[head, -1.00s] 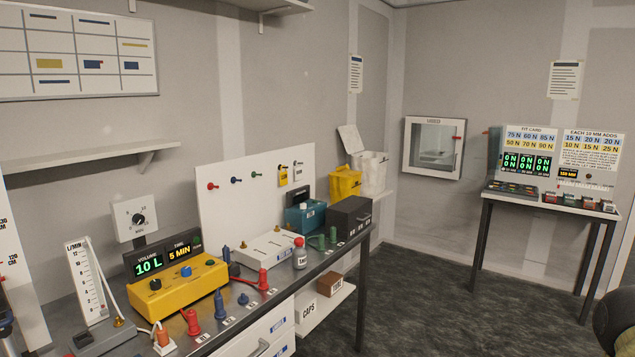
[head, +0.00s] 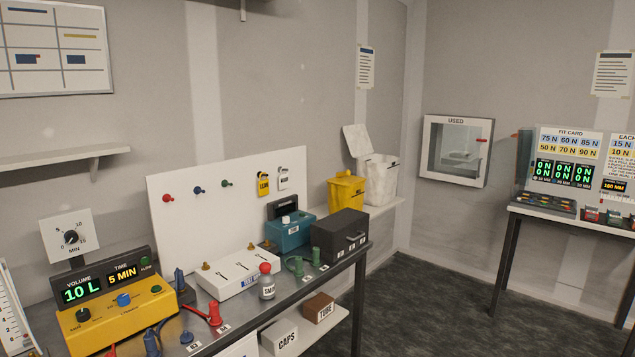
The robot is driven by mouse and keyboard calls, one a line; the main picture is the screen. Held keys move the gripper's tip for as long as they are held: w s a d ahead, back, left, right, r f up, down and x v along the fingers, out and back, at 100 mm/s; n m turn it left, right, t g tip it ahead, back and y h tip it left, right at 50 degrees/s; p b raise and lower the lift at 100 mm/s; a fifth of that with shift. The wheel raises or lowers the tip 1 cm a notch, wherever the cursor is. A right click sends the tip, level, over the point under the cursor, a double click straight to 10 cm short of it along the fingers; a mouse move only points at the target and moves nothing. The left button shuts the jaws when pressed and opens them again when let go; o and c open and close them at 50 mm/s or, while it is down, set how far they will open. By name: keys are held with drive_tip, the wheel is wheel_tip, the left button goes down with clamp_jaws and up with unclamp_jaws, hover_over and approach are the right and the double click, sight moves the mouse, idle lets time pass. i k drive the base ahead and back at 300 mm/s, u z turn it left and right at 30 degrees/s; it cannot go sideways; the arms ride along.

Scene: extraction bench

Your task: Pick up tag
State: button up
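A yellow tag (head: 263,186) and a white tag (head: 283,180) hang side by side near the right end of the white upright board (head: 225,232) behind the bench. Both carry dark lettering, too small to read surely. I cannot tell which one the task means. My gripper is not in view.
The bench (head: 345,262) holds a yellow control box (head: 125,320), a white box (head: 238,276), a teal box (head: 290,235), a dark box (head: 341,236) and a small red-topped bottle (head: 267,284). Dark floor (head: 425,310) lies clear between the bench and the right-hand table (head: 560,219).

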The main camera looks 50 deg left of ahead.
sight(263, 185)
drive_tip(key=u, duration=0.1)
drive_tip(key=i, duration=1.45)
drive_tip(key=u, duration=1.35)
drive_tip(key=i, duration=0.8)
drive_tip(key=u, duration=0.9)
